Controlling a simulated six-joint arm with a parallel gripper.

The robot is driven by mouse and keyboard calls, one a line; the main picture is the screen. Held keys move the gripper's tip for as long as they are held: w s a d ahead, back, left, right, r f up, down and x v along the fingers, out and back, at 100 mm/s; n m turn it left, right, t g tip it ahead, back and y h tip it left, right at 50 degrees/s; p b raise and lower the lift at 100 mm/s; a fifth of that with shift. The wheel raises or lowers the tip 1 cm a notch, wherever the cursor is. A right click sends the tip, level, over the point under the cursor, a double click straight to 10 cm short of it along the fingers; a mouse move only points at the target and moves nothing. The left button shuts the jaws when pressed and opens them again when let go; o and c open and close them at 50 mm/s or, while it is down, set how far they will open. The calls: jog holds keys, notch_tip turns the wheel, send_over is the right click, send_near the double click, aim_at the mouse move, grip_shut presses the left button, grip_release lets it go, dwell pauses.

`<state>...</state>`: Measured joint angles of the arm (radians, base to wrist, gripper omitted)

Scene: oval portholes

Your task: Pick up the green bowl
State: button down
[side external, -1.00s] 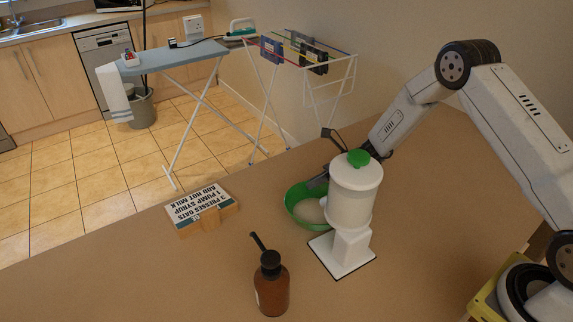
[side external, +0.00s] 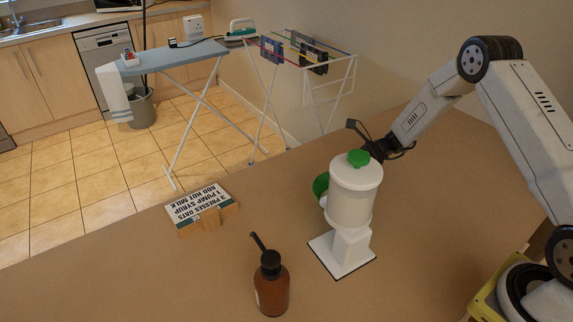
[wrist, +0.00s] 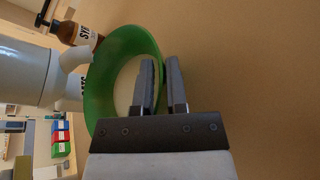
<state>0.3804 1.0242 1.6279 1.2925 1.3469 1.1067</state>
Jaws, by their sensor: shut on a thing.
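The green bowl (side external: 320,186) is mostly hidden behind the white dispenser in the side view; only its left part shows. In the wrist view the bowl (wrist: 98,75) shows pale contents inside. My gripper (wrist: 163,70) is shut on the bowl's rim, with one finger inside the bowl and one outside. In the side view my gripper (side external: 370,142) is behind and right of the dispenser's top, and its fingertips are partly hidden. I cannot tell whether the bowl is clear of the counter.
The white dispenser (side external: 352,205) with a green knob stands close beside the bowl. A brown pump bottle (side external: 271,285) stands at the front. A sign on a wooden block (side external: 205,212) lies left. The counter right of the dispenser (side external: 440,190) is clear.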

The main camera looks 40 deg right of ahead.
jog(key=d, duration=0.3)
jog(key=s+d, duration=0.1)
jog(key=d, duration=0.2)
jog(key=shift+s+d+r, duration=0.1)
jog(key=shift+s, duration=0.1)
notch_tip(320, 180, up, 14)
jog(key=shift+a, duration=0.25)
dwell(0.3)
